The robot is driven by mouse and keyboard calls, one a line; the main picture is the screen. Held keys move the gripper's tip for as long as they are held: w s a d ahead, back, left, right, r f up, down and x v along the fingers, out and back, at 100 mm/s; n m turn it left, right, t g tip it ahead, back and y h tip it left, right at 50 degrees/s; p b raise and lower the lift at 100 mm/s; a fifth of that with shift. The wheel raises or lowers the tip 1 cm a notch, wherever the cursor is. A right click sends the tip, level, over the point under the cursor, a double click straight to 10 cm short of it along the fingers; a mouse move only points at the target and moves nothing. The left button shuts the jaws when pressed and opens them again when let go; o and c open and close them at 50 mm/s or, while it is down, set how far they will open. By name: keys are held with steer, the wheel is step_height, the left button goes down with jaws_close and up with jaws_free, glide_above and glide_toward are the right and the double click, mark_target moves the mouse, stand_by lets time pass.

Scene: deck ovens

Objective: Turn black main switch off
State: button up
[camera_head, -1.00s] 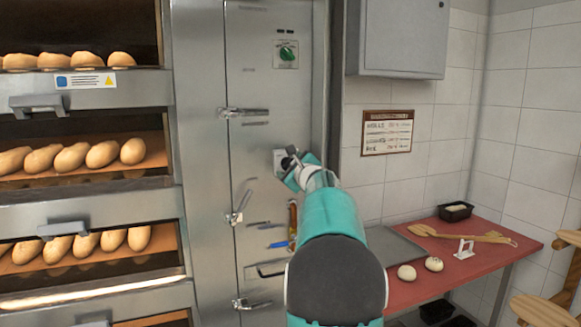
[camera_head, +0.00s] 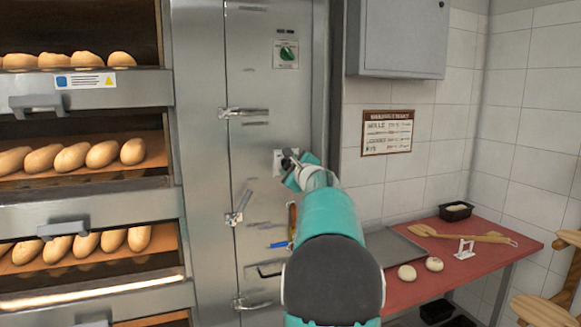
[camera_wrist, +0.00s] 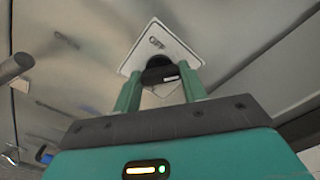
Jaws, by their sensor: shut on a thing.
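The black main switch (camera_wrist: 158,74) is a dark knob on a pale square plate (camera_wrist: 146,45) with small lettering, in the wrist view. In the head view the plate (camera_head: 278,158) is on the steel cabinet door, partly covered by my gripper (camera_head: 291,163). In the wrist view my gripper (camera_wrist: 161,79) has its two green fingers on either side of the knob, shut on it. A small white mark shows on the knob's lower right. The lettering is too small to read surely.
A green rotary switch (camera_head: 287,54) is higher on the same door (camera_head: 260,90). Latches and a blue-handled item (camera_head: 279,245) are lower. Deck ovens with loaves (camera_head: 80,155) stand left. A red table (camera_head: 430,275) with a tray, dough balls and wooden paddle is right.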

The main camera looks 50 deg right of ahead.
steer(key=n, duration=0.8)
steer(key=shift+n, duration=0.4)
steer(key=n, duration=0.3)
steer(key=shift+n, duration=0.3)
steer(key=n, duration=0.4)
steer(key=o, duration=1)
steer(key=shift+s, duration=0.1)
steer(key=v, duration=1.3)
steer(key=shift+s+a+f, duration=0.1)
steer(key=shift+s+a, duration=0.1)
steer(key=shift+s, duration=0.05)
